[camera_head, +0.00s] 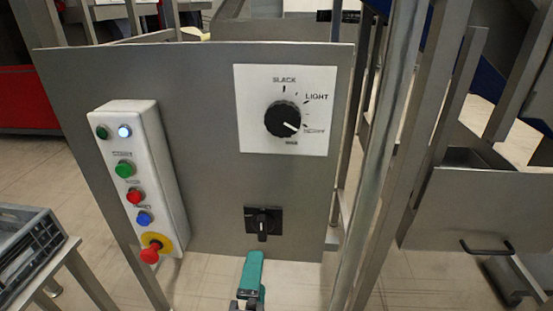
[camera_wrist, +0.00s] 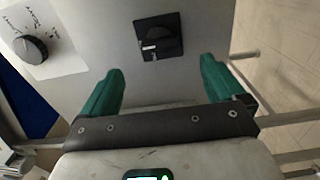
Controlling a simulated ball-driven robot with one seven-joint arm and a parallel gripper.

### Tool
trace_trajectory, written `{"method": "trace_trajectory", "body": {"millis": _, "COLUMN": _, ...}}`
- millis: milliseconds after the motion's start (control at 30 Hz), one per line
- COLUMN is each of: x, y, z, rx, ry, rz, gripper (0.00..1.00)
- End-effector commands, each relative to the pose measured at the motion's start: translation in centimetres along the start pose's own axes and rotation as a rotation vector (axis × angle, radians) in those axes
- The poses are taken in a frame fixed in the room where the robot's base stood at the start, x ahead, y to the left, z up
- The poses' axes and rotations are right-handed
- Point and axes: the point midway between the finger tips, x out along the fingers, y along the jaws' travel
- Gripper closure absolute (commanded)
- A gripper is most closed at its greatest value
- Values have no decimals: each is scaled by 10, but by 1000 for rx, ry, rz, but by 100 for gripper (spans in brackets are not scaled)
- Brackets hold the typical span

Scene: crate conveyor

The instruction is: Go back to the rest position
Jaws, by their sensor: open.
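My gripper (camera_wrist: 160,92) shows two green fingers spread apart in the wrist view, with nothing between them. In the head view my gripper (camera_head: 252,272) is at the bottom centre, just below a small black rotary switch (camera_head: 263,222). The switch also shows in the wrist view (camera_wrist: 158,38), ahead of the gap between the fingers; the fingers look apart from it. Both sit in front of a grey panel (camera_head: 205,150).
A large black dial (camera_head: 282,119) is on a white plate at the panel's upper right. A white button box (camera_head: 135,180) with a red emergency stop (camera_head: 150,254) is at left. Metal posts (camera_head: 385,150) stand at right. A grey crate (camera_head: 28,250) is at lower left.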

Motion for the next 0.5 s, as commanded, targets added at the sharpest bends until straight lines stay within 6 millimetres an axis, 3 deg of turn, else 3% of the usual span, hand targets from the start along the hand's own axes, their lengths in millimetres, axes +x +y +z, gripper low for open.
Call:
{"method": "trace_trajectory", "body": {"millis": 67, "x": 2, "y": -4, "z": 10, "rx": 18, "ry": -20, "rz": -20, "gripper": 4}}
{"method": "trace_trajectory", "body": {"millis": 167, "x": 8, "y": -20, "z": 44, "rx": 84, "ry": -94, "rz": -89, "gripper": 4}}
{"method": "trace_trajectory", "body": {"millis": 367, "x": 2, "y": -83, "z": 158, "rx": 341, "ry": -365, "rz": -337, "gripper": 4}}
{"method": "trace_trajectory", "body": {"millis": 500, "x": -30, "y": -133, "z": 236, "rx": 555, "ry": -584, "rz": -527, "gripper": 4}}
